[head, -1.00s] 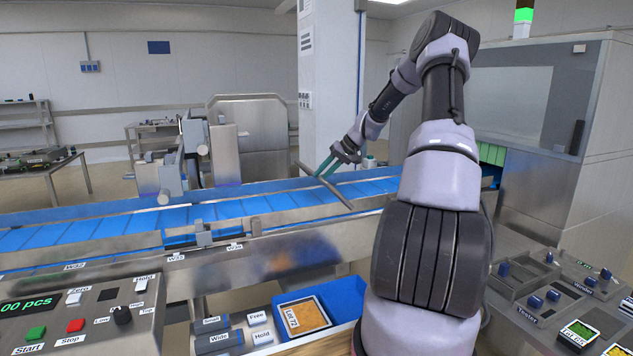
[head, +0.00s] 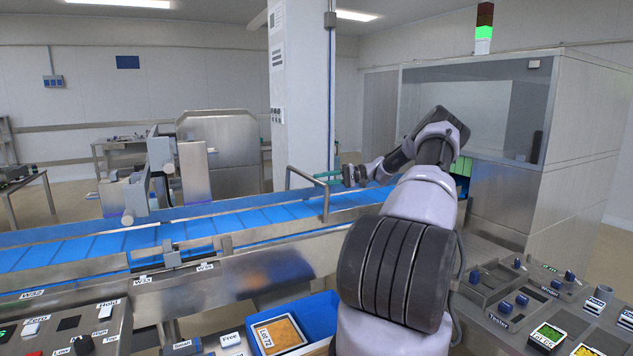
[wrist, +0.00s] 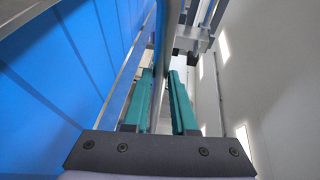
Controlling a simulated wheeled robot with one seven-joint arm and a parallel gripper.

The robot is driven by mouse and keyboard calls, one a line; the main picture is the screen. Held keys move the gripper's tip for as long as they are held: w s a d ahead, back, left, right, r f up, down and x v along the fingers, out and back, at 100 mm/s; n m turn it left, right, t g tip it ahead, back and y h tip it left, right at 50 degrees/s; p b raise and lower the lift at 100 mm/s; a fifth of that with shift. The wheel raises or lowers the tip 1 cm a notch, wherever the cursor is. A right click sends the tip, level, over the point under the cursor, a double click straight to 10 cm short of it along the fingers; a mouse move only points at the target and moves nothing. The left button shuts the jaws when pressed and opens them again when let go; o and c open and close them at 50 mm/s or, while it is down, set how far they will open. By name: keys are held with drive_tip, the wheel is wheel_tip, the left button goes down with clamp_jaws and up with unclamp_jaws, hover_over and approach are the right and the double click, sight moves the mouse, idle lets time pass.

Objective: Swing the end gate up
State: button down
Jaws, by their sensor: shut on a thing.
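The end gate (head: 307,176) is a thin grey metal frame across the blue conveyor. In the head view it stands up above the belt, with its top bar raised and a leg down at each end. My gripper (head: 330,177) reaches in from the right with its teal fingers at the near end of the top bar, shut on the gate. In the wrist view, the fingers of my gripper (wrist: 162,85) stand on either side of a grey bar, partly hidden where they meet it.
The blue conveyor belt (head: 95,240) runs between metal side rails beneath the gate. A pale pillar (head: 300,90) rises behind it, and a large cabinet (head: 545,160) stands at the right. A blue bin (head: 318,312) and control panels lie in front.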

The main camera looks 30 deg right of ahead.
drive_tip(key=shift+d+f, duration=0.35)
drive_tip(key=shift+d, duration=0.3)
drive_tip(key=shift+s+f, duration=0.1)
drive_tip(key=shift+f, duration=0.05)
drive_tip(key=c, duration=0.7)
unclamp_jaws()
drive_tip(key=shift+c, duration=0.2)
drive_tip(key=v, duration=1)
drive_tip(key=shift+d, duration=0.4)
drive_tip(key=shift+s, duration=0.1)
